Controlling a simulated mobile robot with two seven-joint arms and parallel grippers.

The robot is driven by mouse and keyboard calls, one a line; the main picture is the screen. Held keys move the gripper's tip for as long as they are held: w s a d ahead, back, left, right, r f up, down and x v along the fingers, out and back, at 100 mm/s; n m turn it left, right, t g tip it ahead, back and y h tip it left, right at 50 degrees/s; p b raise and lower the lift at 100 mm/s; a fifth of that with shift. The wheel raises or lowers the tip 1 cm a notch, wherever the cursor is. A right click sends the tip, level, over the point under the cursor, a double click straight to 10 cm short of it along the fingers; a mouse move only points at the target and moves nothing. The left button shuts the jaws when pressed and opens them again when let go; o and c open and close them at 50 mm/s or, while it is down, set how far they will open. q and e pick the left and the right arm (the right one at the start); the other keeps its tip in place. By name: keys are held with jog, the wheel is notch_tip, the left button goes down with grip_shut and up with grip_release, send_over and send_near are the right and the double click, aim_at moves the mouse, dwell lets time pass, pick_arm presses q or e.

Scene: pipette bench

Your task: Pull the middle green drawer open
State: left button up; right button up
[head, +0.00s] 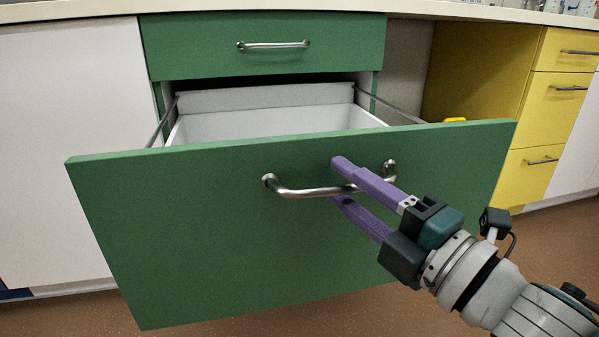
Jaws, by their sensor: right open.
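The middle green drawer (200,235) stands pulled well out of its cabinet, with its white inside (270,122) and side rails showing. Its curved metal handle (305,192) is on the front panel. My right gripper (338,180) comes in from the lower right. Its two purple fingers are apart, one above and one below the right part of the handle bar. I cannot tell whether either finger touches the bar. My left gripper is not in view.
A closed green drawer (200,50) with its own handle (273,45) is above. White cabinet doors (50,150) stand at left, yellow drawers (555,100) at right. A pale worktop (300,5) runs along the top. Brown floor (545,245) is clear at lower right.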

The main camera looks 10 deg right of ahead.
jog(key=p+v, duration=0.2)
jog(key=v, duration=0.8)
jog(key=shift+d, duration=0.1)
